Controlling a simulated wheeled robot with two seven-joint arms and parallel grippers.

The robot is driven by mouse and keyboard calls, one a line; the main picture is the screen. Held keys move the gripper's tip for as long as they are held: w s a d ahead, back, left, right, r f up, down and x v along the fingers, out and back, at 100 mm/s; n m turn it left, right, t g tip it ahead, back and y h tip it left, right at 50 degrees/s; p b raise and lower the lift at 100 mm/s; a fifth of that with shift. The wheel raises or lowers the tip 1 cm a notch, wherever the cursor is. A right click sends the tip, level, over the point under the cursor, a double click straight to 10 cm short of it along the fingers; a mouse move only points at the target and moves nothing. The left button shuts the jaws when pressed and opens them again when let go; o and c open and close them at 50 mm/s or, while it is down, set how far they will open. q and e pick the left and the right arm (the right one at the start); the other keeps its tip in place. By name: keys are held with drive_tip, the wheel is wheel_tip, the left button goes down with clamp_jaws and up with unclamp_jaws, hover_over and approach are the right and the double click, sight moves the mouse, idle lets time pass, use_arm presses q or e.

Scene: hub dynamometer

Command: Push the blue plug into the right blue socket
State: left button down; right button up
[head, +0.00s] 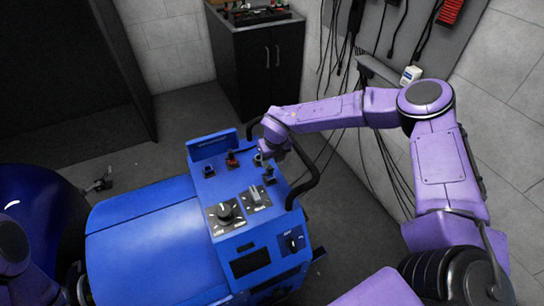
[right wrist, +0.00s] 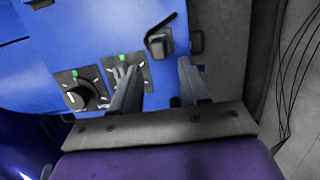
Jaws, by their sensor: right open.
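The blue machine's top panel (head: 222,187) shows in the head view. A small dark block (head: 269,176) stands on it near the right edge, and a small bluish-grey piece (head: 258,160) sits just behind. I cannot tell for sure which is the blue plug or the right blue socket. In the right wrist view the dark block (right wrist: 160,42) has a grey face and a bent black bar. My right gripper (head: 270,150) is over the panel's far right part. Its two fingers (right wrist: 157,85) are apart with nothing between them. Part of my left arm shows at the lower left; its jaws are unclear.
A red piece (head: 232,158) stands on the panel. A round black knob (head: 225,211) and a switch plate (head: 257,197) are nearer. A black bar handle (head: 312,178) rises along the right edge. A dark cabinet (head: 262,55) stands behind; cables hang on the wall.

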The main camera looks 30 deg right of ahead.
sight(270, 167)
drive_tip(key=b+x, duration=0.2)
drive_tip(key=x, duration=0.1)
drive_tip(key=b+x, duration=0.1)
drive_tip(key=x, duration=0.2)
drive_tip(key=shift+w+a+b, duration=0.1)
drive_tip(key=shift+w+b, duration=0.15)
drive_tip(key=shift+b, duration=0.15)
drive_tip(key=shift+f, duration=0.2)
drive_tip(key=shift+s+f+b, duration=0.1)
drive_tip(key=shift+b, duration=0.35)
use_arm(q)
wheel_tip(270, 167, down, 6)
drive_tip(key=shift+r, duration=0.15)
drive_tip(key=shift+w+a, duration=0.1)
drive_tip(key=shift+w, duration=0.05)
